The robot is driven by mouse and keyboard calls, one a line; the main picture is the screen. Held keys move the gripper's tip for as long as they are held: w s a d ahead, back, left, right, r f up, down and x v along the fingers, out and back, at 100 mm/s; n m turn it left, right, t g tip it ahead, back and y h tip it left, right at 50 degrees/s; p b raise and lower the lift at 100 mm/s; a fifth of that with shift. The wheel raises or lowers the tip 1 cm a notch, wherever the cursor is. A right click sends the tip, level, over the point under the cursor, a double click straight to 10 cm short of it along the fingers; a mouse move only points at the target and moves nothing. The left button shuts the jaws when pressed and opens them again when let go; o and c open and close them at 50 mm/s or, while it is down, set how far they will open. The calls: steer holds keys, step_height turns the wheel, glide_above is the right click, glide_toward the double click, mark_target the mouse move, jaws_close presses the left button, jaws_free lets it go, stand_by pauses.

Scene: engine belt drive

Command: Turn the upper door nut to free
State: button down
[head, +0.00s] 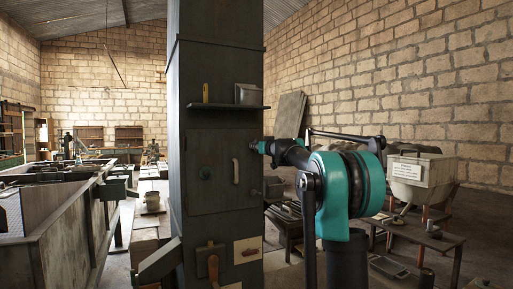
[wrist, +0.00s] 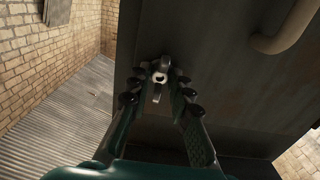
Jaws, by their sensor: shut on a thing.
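The upper door nut (wrist: 159,77) shows in the wrist view as a small pale metal piece with short wings, on the dark face of the cabinet. The two fingers of my gripper (wrist: 158,86) are closed around it from both sides. In the head view my gripper (head: 260,147) reaches the right edge of the dark cabinet (head: 222,60), and the nut is hidden there. The cabinet door (head: 220,195) looks shut. Its pale curved handle (head: 236,171) also shows at the upper right of the wrist view (wrist: 284,35).
A small shelf (head: 225,106) with a yellow item and a grey box juts out above the door. A low bench (head: 445,240) and a grey hopper (head: 420,175) stand at the right.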

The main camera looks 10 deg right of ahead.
stand_by(0.3)
steer(key=c, duration=1.4)
jaws_free()
steer(key=shift+o, duration=0.2)
steer(key=v, duration=1.2)
